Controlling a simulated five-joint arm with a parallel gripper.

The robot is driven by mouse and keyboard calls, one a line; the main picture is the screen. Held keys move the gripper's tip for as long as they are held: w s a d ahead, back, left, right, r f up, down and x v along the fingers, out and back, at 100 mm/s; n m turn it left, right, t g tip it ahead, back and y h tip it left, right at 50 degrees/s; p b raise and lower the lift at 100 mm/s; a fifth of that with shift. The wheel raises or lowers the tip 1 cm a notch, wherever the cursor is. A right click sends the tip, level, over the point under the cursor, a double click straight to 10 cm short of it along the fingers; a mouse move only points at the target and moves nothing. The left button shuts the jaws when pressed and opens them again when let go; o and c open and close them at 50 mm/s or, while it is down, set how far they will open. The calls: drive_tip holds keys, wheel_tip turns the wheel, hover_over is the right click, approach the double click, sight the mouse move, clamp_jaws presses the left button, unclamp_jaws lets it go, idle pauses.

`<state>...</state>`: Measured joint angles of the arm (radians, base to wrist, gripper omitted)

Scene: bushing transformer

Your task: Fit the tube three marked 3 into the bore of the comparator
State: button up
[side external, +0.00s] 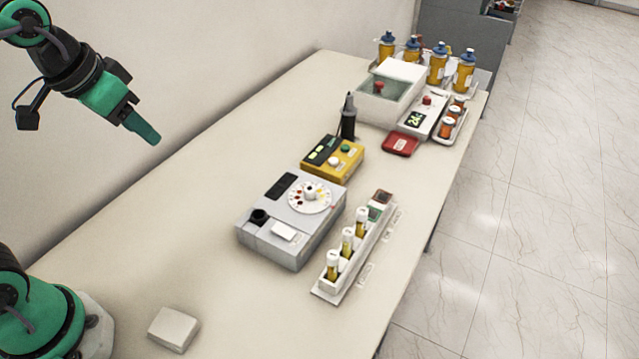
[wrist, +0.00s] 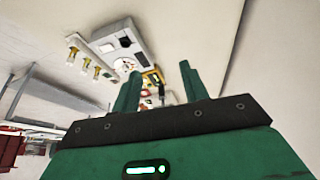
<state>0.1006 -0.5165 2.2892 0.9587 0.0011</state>
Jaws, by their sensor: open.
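The comparator (side external: 290,250) is a grey box with a round colour dial (side external: 309,195) and a dark round bore (side external: 259,216) at its near left corner. It also shows in the wrist view (wrist: 138,42). Three white-capped tubes with yellow liquid stand upright in a white rack (side external: 327,293) right of the comparator: a near tube (side external: 332,264), a middle tube (side external: 347,243) and a far tube (side external: 361,221). Their marks are too small to read, so I cannot tell which is tube three. My gripper (side external: 151,137) is open and empty, high at the upper left, well away from them.
A yellow meter (side external: 333,156) and a black pen-like stand (side external: 348,118) are behind the comparator. A white lidded box (side external: 392,92), a red pad (side external: 400,144) and several orange bottles (side external: 437,65) are at the far end. A small white block (side external: 173,328) lies near; the left tabletop is clear.

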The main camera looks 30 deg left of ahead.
drive_tip(key=w+d+r+m+g, duration=0.1)
drive_tip(key=w+d+m, duration=0.1)
drive_tip(key=w+d, duration=0.5)
drive_tip(key=m+g, duration=0.4)
hover_over(363, 211)
drive_tip(key=f, duration=0.8)
drive_tip(key=a+f, duration=0.1)
drive_tip(key=f, duration=0.3)
drive_tip(key=shift+w+f, duration=0.2)
drive_tip(key=shift+f, duration=0.05)
drive_tip(key=shift+d+f+y, duration=0.3)
drive_tip(key=shift+d+f, duration=0.1)
drive_tip(key=shift+d, duration=0.15)
drive_tip(key=shift+f, duration=1.3)
drive_tip(key=shift+s+f, duration=0.15)
drive_tip(key=shift+f, duration=2.45)
